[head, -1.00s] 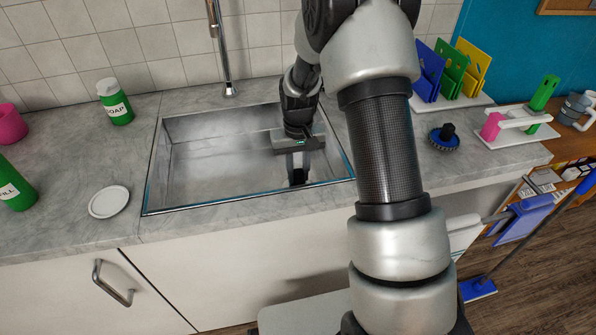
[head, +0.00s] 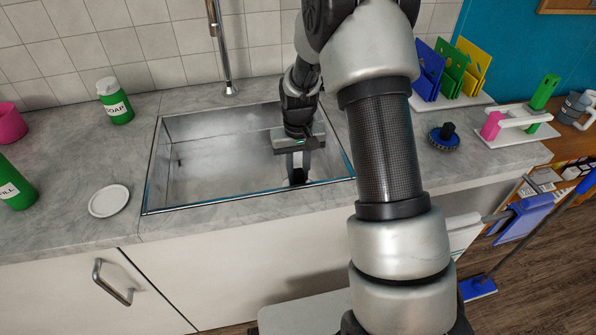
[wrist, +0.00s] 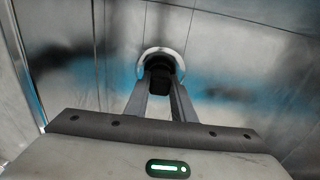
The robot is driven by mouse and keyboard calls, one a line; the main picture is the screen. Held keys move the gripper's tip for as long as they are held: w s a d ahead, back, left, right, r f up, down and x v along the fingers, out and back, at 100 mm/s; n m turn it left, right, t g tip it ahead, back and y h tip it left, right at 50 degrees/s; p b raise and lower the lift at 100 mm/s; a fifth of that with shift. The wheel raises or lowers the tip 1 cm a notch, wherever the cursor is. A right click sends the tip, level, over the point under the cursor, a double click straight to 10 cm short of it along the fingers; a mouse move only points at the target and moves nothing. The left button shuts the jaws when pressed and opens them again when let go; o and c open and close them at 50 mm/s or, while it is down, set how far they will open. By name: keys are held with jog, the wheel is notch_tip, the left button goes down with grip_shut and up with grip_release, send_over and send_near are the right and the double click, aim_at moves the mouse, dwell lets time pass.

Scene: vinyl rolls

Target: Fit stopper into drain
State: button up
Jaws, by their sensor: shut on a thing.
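My gripper (wrist: 162,92) points down inside the metal sink (head: 215,155), near its right end. Its two fingers are closed on a dark stopper (wrist: 161,68), which shows between the fingertips in the wrist view. The drain (wrist: 148,54) is a pale, shiny ring in the sink floor, directly behind and around the stopper in that view. The fingers and stopper cover much of its opening, so I cannot tell whether the stopper is seated or just above it. In the head view my gripper (head: 298,174) is low in the sink and the drain is hidden.
The sink walls stand close around my gripper, with the right wall nearest. The faucet (head: 222,55) rises behind the sink. A soap bottle (head: 115,101) and a white dish (head: 109,201) stand left; a blue round brush (head: 444,139) lies right. The sink's left part is clear.

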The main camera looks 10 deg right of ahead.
jog(key=shift+f+b, duration=0.75)
jog(key=shift+f, duration=0.45)
dwell(2.4)
dwell(0.3)
jog(key=o, duration=1.6)
jog(key=shift+r+p, duration=2.4)
jog(key=shift+r, duration=1.15)
